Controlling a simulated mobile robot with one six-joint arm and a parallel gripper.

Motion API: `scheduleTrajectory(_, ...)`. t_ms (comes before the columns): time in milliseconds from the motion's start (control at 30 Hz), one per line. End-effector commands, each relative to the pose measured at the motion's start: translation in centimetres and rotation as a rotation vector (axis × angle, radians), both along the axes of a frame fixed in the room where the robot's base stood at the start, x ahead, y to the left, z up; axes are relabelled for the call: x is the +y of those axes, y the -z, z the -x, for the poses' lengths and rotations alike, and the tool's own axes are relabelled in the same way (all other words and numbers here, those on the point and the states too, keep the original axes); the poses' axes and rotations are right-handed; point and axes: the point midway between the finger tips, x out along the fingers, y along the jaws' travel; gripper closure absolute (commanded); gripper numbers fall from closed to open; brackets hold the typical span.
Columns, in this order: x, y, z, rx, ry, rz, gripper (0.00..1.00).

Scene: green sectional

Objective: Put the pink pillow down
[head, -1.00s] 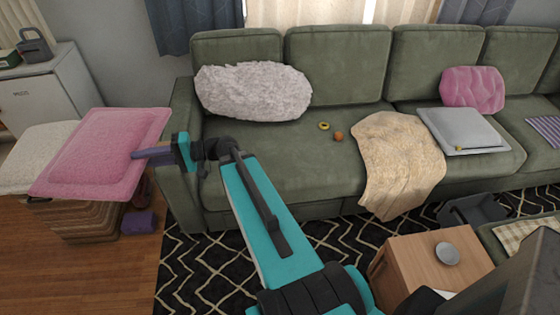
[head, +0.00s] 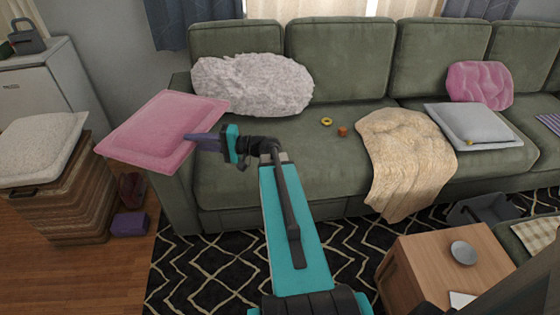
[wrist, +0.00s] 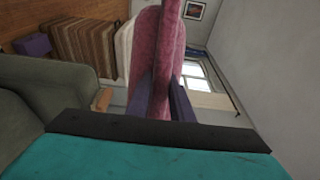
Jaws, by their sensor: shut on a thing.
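The pink pillow (head: 160,130) is a flat square cushion with a piped edge. It is in the air over the left arm of the green sofa (head: 240,180) in the head view. My gripper (head: 205,143) is shut on the pillow's right edge. In the wrist view the pillow (wrist: 160,50) stands between the two purple fingers (wrist: 162,95) and covers much of the middle. A second pink cushion (head: 480,85), tufted, lies on the right part of the sofa.
A fluffy white pillow (head: 250,84), a yellow ring, a small orange object, a beige blanket (head: 405,160) and a grey cushion (head: 472,125) lie on the sofa. A striped pouf (head: 65,205) with a cream cushion stands left. A wooden table (head: 440,265) stands front right. Sofa seat left of the blanket has clear room.

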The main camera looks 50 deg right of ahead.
Motion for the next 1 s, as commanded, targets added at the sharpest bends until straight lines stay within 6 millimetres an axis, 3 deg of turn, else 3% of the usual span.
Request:
scheduleTrajectory(33, -1.2, 1.3, 0.2, -0.003, 0.018, -0.001, 1.00)
scheduleTrajectory(567, -11.2, 8.5, 3.0, -0.003, 0.185, -0.001, 1.00)
scheduleTrajectory(1000, -19.3, 14.3, 6.5, -0.004, 0.323, 0.000, 1.00)
